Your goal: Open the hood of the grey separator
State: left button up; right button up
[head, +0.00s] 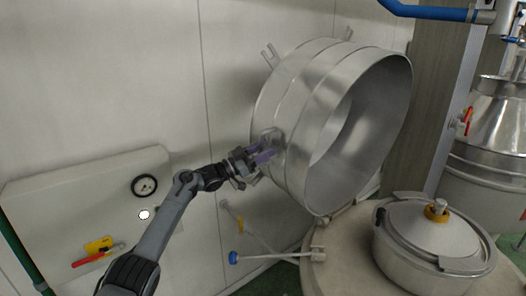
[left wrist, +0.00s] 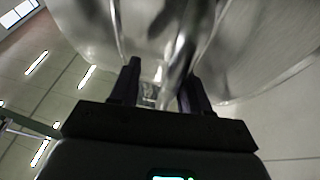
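The hood (head: 295,110) is a large shiny metal drum, tipped up on its side with its wide mouth facing right, standing clear of the grey separator's base (head: 340,262). My left gripper (head: 266,155) is at the hood's near left side, by a small metal bracket (head: 270,138). In the left wrist view the hood (left wrist: 240,45) fills the top, and the gripper's two dark fingers (left wrist: 162,88) stand apart with shiny metal beyond and between them. No firm grip on it shows. My right gripper is not in view.
A lidded metal bowl (head: 385,250) sits on the base at the lower right. Rods with a blue knob (head: 233,257) stick out below the hood. Another steel vessel (head: 490,150) stands far right.

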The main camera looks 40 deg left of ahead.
pick_arm(q)
jog(key=shift+s, duration=0.15)
jog(key=b+v, duration=0.3)
jog(key=v, duration=0.7)
jog(key=shift+s+a+b, duration=0.25)
jog(key=shift+a+b, duration=0.05)
jog(key=shift+b, duration=0.05)
jog(key=shift+f, duration=0.15)
